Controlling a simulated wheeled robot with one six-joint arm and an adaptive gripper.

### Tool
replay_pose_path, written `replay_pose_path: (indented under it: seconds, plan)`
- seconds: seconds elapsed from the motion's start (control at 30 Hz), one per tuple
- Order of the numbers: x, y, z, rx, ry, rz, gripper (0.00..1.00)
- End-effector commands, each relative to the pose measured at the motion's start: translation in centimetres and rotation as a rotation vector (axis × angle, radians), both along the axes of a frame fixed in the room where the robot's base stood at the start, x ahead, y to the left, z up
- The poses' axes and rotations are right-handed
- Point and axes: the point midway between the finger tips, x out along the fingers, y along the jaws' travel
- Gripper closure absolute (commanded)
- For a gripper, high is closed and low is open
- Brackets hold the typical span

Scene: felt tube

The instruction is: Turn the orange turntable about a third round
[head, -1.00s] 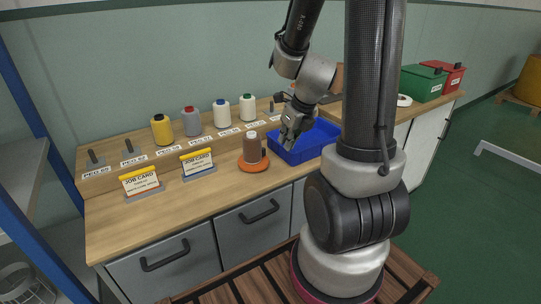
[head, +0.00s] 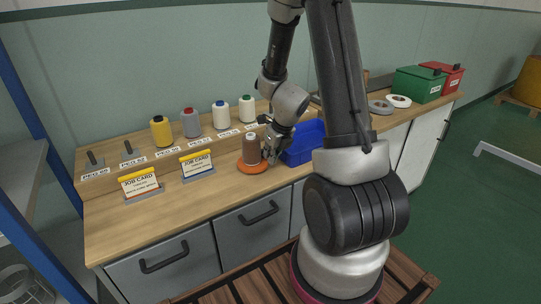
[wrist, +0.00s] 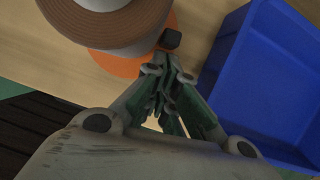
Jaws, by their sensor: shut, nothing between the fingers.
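The orange turntable (head: 246,169) lies on the workbench, and a brown spool (head: 251,150) stands upright on it. My gripper (head: 270,158) is shut and empty, low at the right edge of the turntable. In the wrist view the turntable (wrist: 128,67) shows partly under the spool (wrist: 95,25). A small dark block (wrist: 170,39) sits at the turntable's edge, just beyond the fingertips of my gripper (wrist: 165,62). I cannot tell whether the fingers touch it.
A blue bin (head: 305,143) stands close on the right of my gripper. Two job cards (head: 139,184) (head: 197,164) stand on the left. Several spools (head: 191,122) stand on a raised shelf behind. The bench front left of the turntable is clear.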

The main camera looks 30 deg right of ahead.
Motion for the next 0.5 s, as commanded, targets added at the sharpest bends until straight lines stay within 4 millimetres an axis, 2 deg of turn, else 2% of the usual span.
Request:
replay_pose_path:
  seconds: [0.37,0.5]
  plan:
    - [0.18,-0.07,0.0,-0.001,0.001,0.012,1.0]
    - [0.89,-0.62,-0.03,0.0,0.0,0.134,1.0]
